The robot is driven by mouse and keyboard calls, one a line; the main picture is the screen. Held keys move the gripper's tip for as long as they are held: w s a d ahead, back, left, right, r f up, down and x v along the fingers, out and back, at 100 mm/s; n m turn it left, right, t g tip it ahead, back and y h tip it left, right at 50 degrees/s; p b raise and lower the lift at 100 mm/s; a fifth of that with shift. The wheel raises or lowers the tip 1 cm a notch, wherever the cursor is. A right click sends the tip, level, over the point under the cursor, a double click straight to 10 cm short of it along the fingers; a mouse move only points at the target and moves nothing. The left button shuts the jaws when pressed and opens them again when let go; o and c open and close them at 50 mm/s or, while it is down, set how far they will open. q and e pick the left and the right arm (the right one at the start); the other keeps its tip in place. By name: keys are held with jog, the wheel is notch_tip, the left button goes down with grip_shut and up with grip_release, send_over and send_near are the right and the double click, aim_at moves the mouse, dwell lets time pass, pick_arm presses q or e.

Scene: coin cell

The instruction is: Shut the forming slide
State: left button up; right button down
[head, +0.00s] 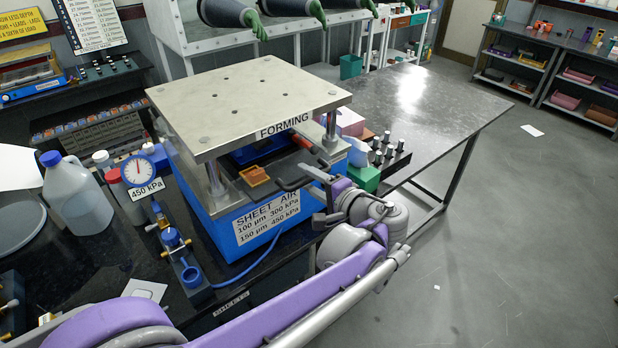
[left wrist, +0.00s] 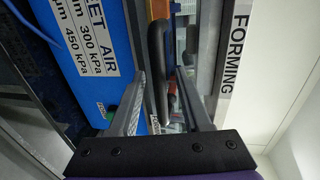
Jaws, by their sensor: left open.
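The blue forming press (head: 222,213) stands on the dark bench under a flat metal top plate marked FORMING. Its forming slide sticks out at the front, with a small orange block (head: 254,176) on it and a black bar handle (head: 293,182). My left gripper (head: 308,178) is at the right end of this handle, in front of the press. In the left wrist view the black handle (left wrist: 158,50) passes between the two open fingers of my left gripper (left wrist: 162,82). I cannot tell whether either finger touches it. My right gripper is not in view.
A pressure gauge (head: 138,170) and a white jug (head: 77,195) stand left of the press. A green box (head: 364,179) and a black rack of pegs (head: 390,157) are close on its right. The metal table (head: 430,105) behind right is mostly bare.

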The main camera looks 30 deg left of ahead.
pick_arm(q)
grip_shut()
dwell(1.5)
